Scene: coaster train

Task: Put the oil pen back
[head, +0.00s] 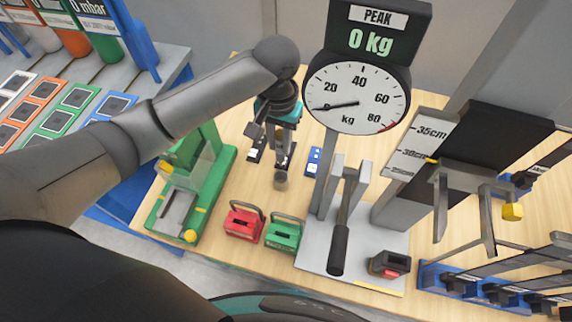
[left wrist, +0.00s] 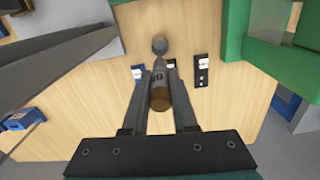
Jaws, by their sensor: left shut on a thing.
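My left gripper (head: 284,160) is over the wooden table, fingers pointing down. In the left wrist view the oil pen (left wrist: 159,98) sits between the fingers, which are shut on it. A small grey round cup (left wrist: 159,45) stands on the table just beyond the pen's far end. In the head view the grey cup (head: 281,181) is just below the fingertips. I cannot tell whether the pen's tip touches it or is in it. My right gripper is not in view.
A green frame (head: 220,165) stands left of the gripper. A red block (head: 243,222) and a green block (head: 284,235) with handles lie in front. The gauge with its lever (head: 340,240) is to the right. Small black plates (left wrist: 201,70) lie near the cup.

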